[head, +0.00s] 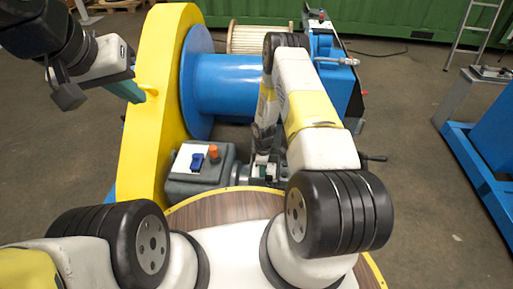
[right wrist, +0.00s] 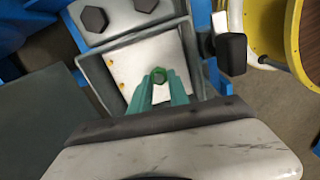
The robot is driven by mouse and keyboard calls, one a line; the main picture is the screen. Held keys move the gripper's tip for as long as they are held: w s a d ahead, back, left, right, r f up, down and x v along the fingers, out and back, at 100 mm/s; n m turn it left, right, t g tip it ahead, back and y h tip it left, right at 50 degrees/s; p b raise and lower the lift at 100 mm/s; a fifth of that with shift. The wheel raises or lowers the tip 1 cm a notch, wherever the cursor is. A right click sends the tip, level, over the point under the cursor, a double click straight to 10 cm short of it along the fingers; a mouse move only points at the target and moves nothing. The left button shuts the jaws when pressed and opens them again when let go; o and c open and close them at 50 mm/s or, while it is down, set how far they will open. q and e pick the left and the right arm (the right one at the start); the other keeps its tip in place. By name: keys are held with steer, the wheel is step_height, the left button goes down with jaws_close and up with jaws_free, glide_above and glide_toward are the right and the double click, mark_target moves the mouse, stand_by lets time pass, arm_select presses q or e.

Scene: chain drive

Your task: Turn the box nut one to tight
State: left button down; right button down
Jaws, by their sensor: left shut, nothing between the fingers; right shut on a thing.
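In the right wrist view, the teal fingers of my right gripper (right wrist: 158,84) are shut on a small green hex nut (right wrist: 158,72), which I take for box nut one. The nut is over the pale floor of an open grey-rimmed box (right wrist: 118,62); the fingers hide part of it, and I cannot tell how tight it is. In the head view my right arm hides most of that spot. My left gripper (head: 128,90) is shut and empty, up at the left beside the yellow guard (head: 160,60).
Two dark hex heads, one of them larger in view (right wrist: 95,18), sit on a grey plate beside the box. A dark block (right wrist: 231,52) stands right of it. In the head view are a blue drum (head: 235,85) and a grey unit with a blue switch (head: 197,160).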

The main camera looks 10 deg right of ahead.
steer(key=m, duration=0.5)
steer(key=shift+w+m, duration=0.15)
steer(key=shift+m, duration=0.15)
steer(key=m, duration=0.5)
steer(key=shift+w+d, duration=0.1)
steer(key=shift+d, duration=0.1)
steer(key=m, duration=0.5)
steer(key=shift+d+r+m, duration=0.1)
steer(key=shift+m, duration=0.3)
steer(key=m, duration=0.5)
steer(key=shift+d, duration=0.1)
steer(key=c, duration=1.2)
jaws_free()
steer(key=shift+c, duration=0.2)
steer(key=shift+r, duration=3.85)
